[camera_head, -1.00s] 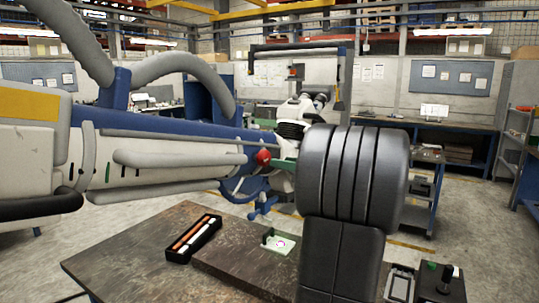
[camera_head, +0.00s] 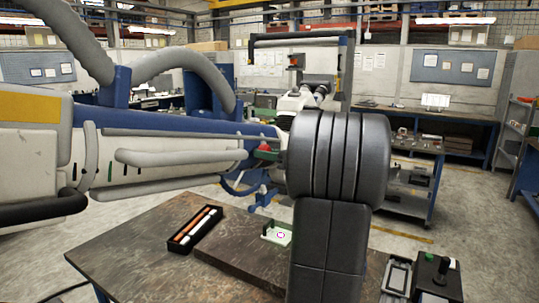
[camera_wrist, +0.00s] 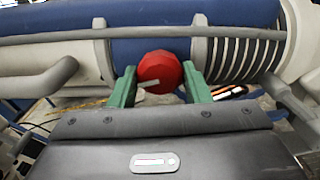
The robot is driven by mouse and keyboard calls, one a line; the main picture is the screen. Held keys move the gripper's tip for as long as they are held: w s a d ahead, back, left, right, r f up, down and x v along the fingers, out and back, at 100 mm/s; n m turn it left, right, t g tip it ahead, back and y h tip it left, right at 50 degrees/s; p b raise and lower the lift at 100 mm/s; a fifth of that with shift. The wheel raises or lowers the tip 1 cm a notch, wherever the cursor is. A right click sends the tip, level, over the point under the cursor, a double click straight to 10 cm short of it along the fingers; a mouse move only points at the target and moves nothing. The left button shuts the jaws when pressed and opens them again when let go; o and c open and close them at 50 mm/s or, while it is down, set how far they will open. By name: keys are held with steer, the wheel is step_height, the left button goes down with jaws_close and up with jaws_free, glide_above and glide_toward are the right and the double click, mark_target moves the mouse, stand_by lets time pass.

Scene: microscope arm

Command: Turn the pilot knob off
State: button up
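The red round pilot knob (camera_wrist: 160,70) sits on the side of the blue and white machine arm (camera_wrist: 240,15). Its white pointer mark points left and slightly down in the wrist view. My gripper (camera_wrist: 158,78) is open, with one green finger on each side of the knob and small gaps between. I cannot tell whether the fingers reach past its face. In the head view, the knob (camera_head: 264,147) is partly hidden by the green fingers (camera_head: 266,156). My dark wrist covers the area right of it.
Grey pipes and a ribbed collar (camera_wrist: 235,50) lie close around the knob. Below stands a table (camera_head: 130,250) with a black tray of rods (camera_head: 196,230) and a small green-and-white piece (camera_head: 279,236). A white microscope (camera_head: 300,98) is behind.

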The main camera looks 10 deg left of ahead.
stand_by(0.3)
steer(key=m, duration=1.7)
steer(key=shift+r+p, duration=0.15)
steer(key=shift+p, duration=0.15)
steer(key=shift+m, duration=0.3)
steer(key=o, duration=1)
